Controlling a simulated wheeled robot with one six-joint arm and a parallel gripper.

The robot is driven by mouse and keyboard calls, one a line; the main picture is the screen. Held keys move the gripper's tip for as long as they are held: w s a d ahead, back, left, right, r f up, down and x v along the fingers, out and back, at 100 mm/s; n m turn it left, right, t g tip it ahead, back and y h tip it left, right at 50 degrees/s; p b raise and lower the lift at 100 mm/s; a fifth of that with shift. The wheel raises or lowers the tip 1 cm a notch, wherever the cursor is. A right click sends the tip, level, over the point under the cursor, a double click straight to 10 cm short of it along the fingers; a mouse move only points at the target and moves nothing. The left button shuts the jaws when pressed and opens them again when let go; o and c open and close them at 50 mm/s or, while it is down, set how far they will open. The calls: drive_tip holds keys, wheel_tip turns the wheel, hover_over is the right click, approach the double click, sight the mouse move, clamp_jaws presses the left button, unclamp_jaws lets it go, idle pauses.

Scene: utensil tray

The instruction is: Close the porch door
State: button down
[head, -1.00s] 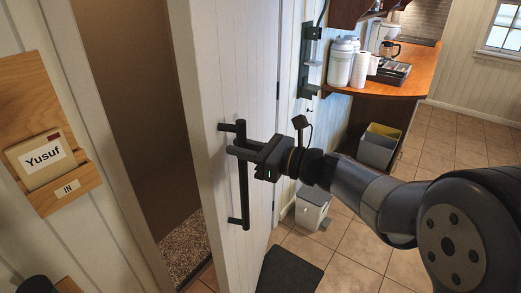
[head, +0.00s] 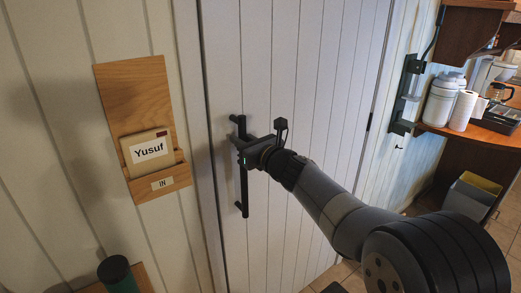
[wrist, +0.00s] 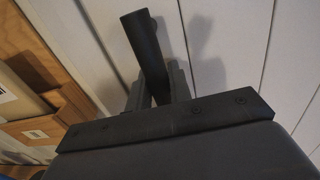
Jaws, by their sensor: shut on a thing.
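The white plank porch door (head: 290,110) stands in its frame in the head view, with no dark gap showing along its left edge. A black vertical bar handle (head: 243,190) is mounted near that edge. My gripper (head: 240,146) is shut around the upper part of the bar. In the wrist view, the handle (wrist: 147,50) rises between the two fingers of my gripper (wrist: 158,85), with the white door (wrist: 225,50) behind it. Whether the latch has caught cannot be seen.
Left of the door, a wooden board (head: 135,100) holds a "Yusuf" card above an "IN" label. A dark green cylinder (head: 118,274) stands at lower left. At right are a wooden counter (head: 470,135) with canisters and a bin (head: 470,197) below.

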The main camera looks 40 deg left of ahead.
drive_tip(key=shift+w+a, duration=0.3)
drive_tip(key=shift+a, duration=0.35)
drive_tip(key=shift+a+r+m+t, duration=0.2)
drive_tip(key=shift+r+m+t, duration=0.1)
drive_tip(key=c, duration=1.7)
unclamp_jaws()
drive_tip(key=shift+a, duration=0.1)
drive_tip(key=shift+o, duration=0.8)
drive_tip(key=shift+w+a+f, duration=0.1)
drive_tip(key=shift+a+f, duration=0.1)
drive_tip(key=shift+f, duration=0.05)
drive_tip(key=shift+o, duration=0.9)
